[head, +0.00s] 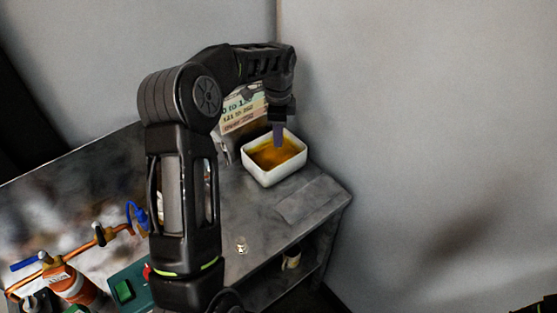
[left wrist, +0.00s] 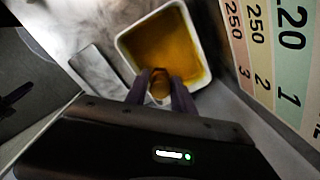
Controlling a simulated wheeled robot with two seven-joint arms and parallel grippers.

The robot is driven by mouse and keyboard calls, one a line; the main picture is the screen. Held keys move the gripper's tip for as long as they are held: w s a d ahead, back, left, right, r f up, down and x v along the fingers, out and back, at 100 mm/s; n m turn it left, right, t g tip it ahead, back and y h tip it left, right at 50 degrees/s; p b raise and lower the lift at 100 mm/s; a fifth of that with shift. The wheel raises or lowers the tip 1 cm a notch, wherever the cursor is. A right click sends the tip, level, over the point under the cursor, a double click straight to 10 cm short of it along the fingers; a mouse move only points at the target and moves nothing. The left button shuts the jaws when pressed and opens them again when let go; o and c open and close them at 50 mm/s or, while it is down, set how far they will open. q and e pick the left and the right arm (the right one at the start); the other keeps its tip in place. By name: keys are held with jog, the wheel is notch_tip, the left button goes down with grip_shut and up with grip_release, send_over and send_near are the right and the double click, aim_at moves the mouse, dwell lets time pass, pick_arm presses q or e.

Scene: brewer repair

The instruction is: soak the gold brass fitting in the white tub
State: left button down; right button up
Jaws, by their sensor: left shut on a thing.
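The white tub (head: 272,180) stands near the far right corner of the grey bench and holds amber liquid; it also shows in the left wrist view (left wrist: 127,48). My left gripper (head: 278,142) points down over the tub. In the left wrist view, my left gripper (left wrist: 160,82) is shut on the gold brass fitting (left wrist: 160,88), a small brownish-gold piece between the fingertips. The fitting overlaps the liquid in that view; I cannot tell whether it touches it. The fitting is hidden in the head view.
A printed chart (head: 243,108) stands behind the tub, close to the gripper. A small pale metal piece (head: 240,244) lies on the bench (head: 262,222). An orange torch cylinder (head: 75,284) and a green box (head: 128,288) are at the lower left. A wall closes the right side.

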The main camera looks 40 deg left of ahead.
pick_arm(q)
jog(key=shift+r, duration=2.05)
jog(key=shift+n, duration=0.3)
